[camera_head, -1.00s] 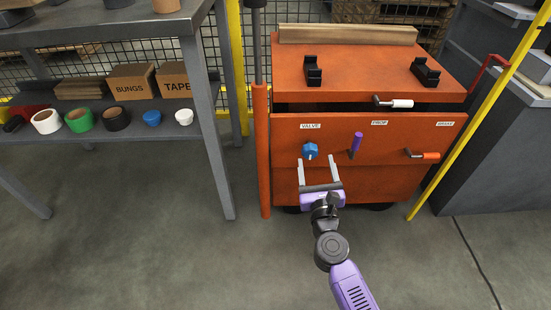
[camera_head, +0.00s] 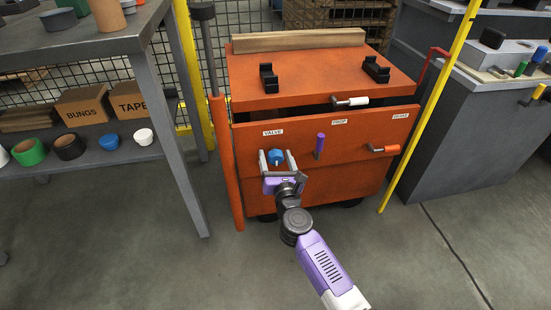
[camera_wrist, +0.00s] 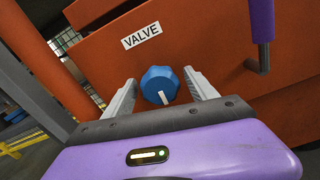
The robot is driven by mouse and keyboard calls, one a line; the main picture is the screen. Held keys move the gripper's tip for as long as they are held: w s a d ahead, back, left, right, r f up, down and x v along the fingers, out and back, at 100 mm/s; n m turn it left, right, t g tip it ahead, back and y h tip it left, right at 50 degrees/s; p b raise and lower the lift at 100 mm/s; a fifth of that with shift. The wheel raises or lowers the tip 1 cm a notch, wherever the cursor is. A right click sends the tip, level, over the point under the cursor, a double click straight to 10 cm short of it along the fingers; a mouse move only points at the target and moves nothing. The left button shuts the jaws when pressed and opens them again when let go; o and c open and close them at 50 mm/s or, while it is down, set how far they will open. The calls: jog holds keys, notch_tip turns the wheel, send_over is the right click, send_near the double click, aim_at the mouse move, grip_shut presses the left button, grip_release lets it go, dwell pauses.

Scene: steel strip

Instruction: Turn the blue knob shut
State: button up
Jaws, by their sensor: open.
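The blue knob (camera_head: 276,157) is on the orange cart's front panel (camera_head: 350,165), under the VALVE label (camera_head: 273,133). In the wrist view the knob (camera_wrist: 159,86) has a lobed rim and a white pointer mark that points down and slightly right. My gripper (camera_head: 277,162) is open, with one finger on each side of the knob. In the wrist view the fingers (camera_wrist: 160,98) stand apart from the knob's sides, with a gap on each. How deep the fingertips reach past the knob is hard to tell.
A purple lever (camera_head: 320,146) under the PROP label sits right of the knob. An orange-handled lever (camera_head: 384,150) is farther right, and a white-handled crank (camera_head: 351,101) is above. An orange post (camera_head: 226,165) stands at the cart's left. A grey shelf (camera_head: 110,157) is farther left.

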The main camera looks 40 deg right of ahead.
jog(key=c, duration=1.3)
jog(key=shift+c, duration=0.2)
